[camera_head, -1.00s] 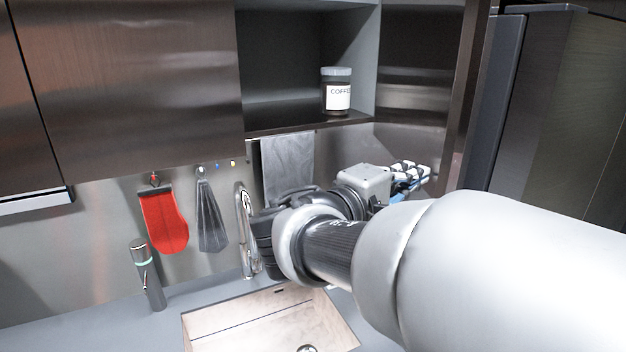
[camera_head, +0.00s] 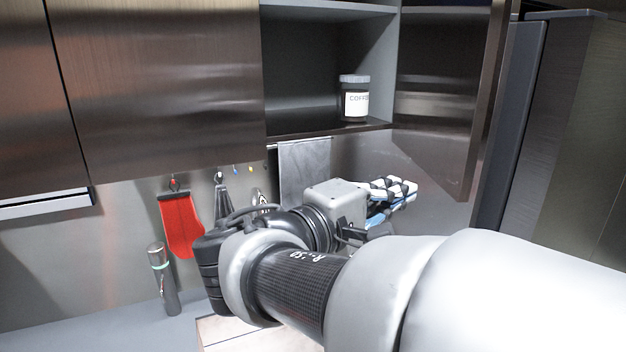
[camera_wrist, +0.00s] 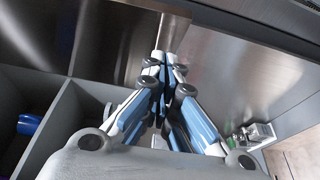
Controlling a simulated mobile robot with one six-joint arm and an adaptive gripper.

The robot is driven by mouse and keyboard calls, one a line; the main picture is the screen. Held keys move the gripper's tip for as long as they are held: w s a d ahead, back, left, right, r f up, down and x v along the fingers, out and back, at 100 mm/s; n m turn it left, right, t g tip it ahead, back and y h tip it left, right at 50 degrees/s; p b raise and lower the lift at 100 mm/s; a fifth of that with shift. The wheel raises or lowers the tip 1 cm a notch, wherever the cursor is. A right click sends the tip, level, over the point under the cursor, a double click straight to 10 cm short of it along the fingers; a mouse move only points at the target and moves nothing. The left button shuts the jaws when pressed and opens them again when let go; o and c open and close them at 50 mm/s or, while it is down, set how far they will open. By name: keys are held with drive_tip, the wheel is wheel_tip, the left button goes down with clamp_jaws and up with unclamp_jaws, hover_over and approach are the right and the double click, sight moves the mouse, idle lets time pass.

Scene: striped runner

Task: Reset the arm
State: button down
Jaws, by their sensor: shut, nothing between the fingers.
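My gripper (camera_head: 408,190) is in front of the wall below the open cabinet, pointing right in the head view. Its fingers are together and empty. The wrist view shows the blue and white fingers (camera_wrist: 165,62) meeting at their tips, with nothing between them. My arm crosses the lower right of the head view and hides most of the sink.
A coffee jar (camera_head: 355,104) stands on the open cabinet's shelf (camera_head: 310,131). The cabinet door (camera_head: 450,100) stands open, close to my gripper. A dark bottle-like object (camera_head: 162,285) stands on the counter.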

drive_tip(key=s+d+f+m+g+y+b, duration=0.1)
drive_tip(key=s+d+f+g+y+b, duration=0.2)
drive_tip(key=s+f, duration=0.5)
drive_tip(key=s+d+f+m+g+y+b, duration=0.1)
drive_tip(key=s+d+f+g+y+b, duration=0.3)
drive_tip(key=f, duration=0.8)
drive_tip(key=s+a+f+m+y+b, duration=0.2)
drive_tip(key=s+a+f+y, duration=0.2)
drive_tip(key=f, duration=0.3)
drive_tip(key=s+a+f+m+t+y+b, duration=0.1)
drive_tip(key=s+a+f+m+y+b, duration=0.1)
drive_tip(key=a+f, duration=0.4)
drive_tip(key=s+f+m+y, duration=0.1)
drive_tip(key=s, duration=0.1)
drive_tip(key=shift+s+f+y, duration=0.2)
drive_tip(key=shift+s+y, duration=0.1)
drive_tip(key=shift+y, duration=0.1)
